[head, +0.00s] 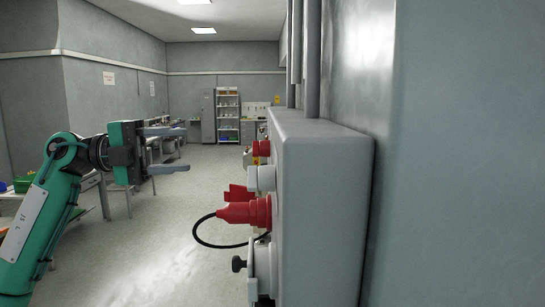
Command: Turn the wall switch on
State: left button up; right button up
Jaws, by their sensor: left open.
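A grey electrical box (322,200) is fixed to the wall on the right and seen from its side. A black knob (238,264) sticks out to the left from a light mount low on its front; it looks like the wall switch. Its setting cannot be read from this angle. My left gripper (182,150) is left of the box and higher in the picture than the knob. Its two grey fingers are apart, point right and hold nothing. It does not touch the box. My right gripper is not in view.
A red plug (245,212) with a looping black cable (196,236) juts from the box above the knob. Another red connector (261,148) sits higher. Grey pipes (312,60) rise from the box. Tables (90,182) stand at left; open floor (150,250) lies between.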

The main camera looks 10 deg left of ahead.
aim_at(261, 148)
pick_arm(q)
jog(key=p+x, duration=0.1)
jog(key=x, duration=0.3)
jog(key=p+x, duration=0.2)
jog(key=x, duration=0.3)
jog(key=p+x, duration=0.2)
jog(key=x, duration=0.3)
jog(key=shift+s+f, duration=0.1)
jog(key=shift+s, duration=0.2)
jog(key=c, duration=1)
